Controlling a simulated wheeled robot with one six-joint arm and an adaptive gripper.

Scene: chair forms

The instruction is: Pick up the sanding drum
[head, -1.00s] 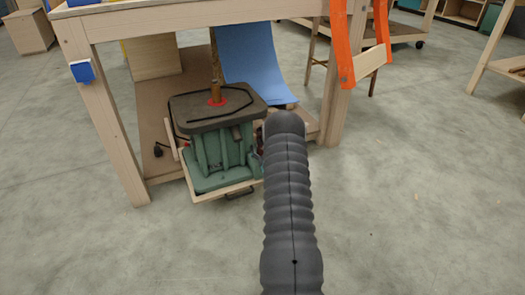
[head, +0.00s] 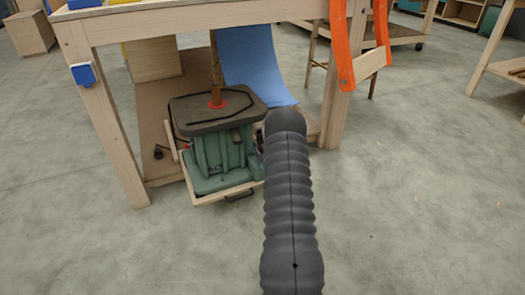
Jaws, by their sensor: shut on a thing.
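A green sanding machine (head: 222,152) with a dark grey-brown top (head: 190,113) stands under the wooden workbench in the head view.
The workbench leg (head: 112,135) stands left of the machine and another leg (head: 335,95) stands to the right. A blue curved sheet (head: 255,65) hangs behind. Orange strips (head: 343,45) hang at the bench's right corner. The floor to the right is clear.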

